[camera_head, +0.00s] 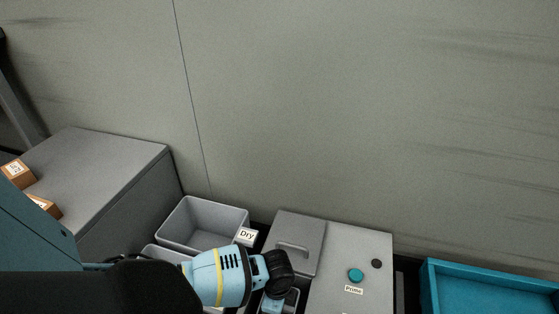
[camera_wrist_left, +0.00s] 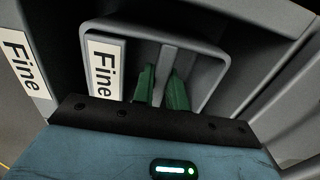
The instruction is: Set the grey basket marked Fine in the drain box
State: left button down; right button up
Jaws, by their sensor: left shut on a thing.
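My left gripper (camera_wrist_left: 162,88) is shut on the central bar of the grey basket marked Fine (camera_wrist_left: 215,62) in the left wrist view. The basket carries a white Fine label (camera_wrist_left: 106,70). A second Fine label (camera_wrist_left: 24,66) sits on a grey surface just beside it. In the head view my left gripper (camera_head: 275,301) points down at the bottom, left of the lidded machine, and part of a grey rim (camera_head: 292,297) shows beside it. I cannot tell whether the basket rests on anything. No container is clearly marked as the drain box. My right gripper is out of view.
A grey open bin (camera_head: 205,222) stands behind my left arm, near a Dry label (camera_head: 247,235). Another grey bin (camera_head: 160,251) is mostly hidden. The machine top (camera_head: 350,245) has a handled lid (camera_head: 297,240) and teal button (camera_head: 356,275). A teal tray (camera_head: 490,285) is at right.

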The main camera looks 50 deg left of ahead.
pick_arm(q)
jog(key=shift+f, duration=0.45)
jog(key=shift+r, duration=0.1)
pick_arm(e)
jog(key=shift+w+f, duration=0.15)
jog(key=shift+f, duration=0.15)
pick_arm(q)
jog(key=shift+f, duration=0.25)
jog(key=c, duration=1.4)
grip_release()
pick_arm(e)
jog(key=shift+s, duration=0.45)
